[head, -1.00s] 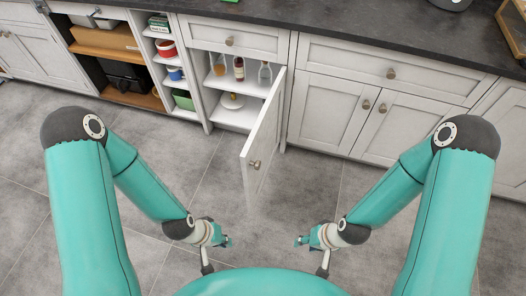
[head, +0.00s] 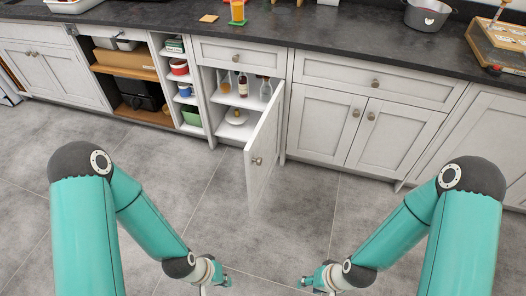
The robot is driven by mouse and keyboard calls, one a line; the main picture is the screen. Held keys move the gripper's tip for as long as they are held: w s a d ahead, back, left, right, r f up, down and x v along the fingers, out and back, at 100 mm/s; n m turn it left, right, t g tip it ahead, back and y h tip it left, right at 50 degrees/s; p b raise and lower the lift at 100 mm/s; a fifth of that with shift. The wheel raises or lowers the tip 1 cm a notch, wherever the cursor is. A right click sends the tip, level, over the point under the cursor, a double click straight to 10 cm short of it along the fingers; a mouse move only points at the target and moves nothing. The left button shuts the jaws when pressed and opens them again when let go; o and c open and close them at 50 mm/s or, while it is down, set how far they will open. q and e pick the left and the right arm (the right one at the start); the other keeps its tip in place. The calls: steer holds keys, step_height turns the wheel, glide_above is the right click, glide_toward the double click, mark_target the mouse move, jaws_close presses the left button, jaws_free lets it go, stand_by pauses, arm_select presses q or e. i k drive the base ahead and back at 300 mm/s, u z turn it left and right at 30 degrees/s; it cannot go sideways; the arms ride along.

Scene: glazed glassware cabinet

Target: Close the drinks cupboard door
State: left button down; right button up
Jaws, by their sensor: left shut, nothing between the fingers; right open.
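The drinks cupboard door (head: 264,150) stands wide open, hinged on its right side and swung out toward me. Its round knob (head: 257,161) is near the free edge. Inside the cupboard are several bottles (head: 243,85) on the upper shelf and a pale stand or dish (head: 236,117) on the lower shelf. My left gripper (head: 222,283) is low in the picture, left of the door and apart from it, shut and empty. My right gripper (head: 306,282) is low to the right of the door, apart from it, open and empty. Both are partly cut off by the bottom edge.
A drawer (head: 238,55) above the cupboard is closed. Open shelves with bowls (head: 180,67) stand to its left, and closed double doors (head: 370,125) to its right. The dark worktop (head: 330,48) holds a pot (head: 427,14). The tiled floor (head: 200,190) before the cabinets is clear.

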mark_target(262, 150)
steer(key=z, duration=0.5)
steer(key=i, duration=1.35)
steer(key=u, duration=0.2)
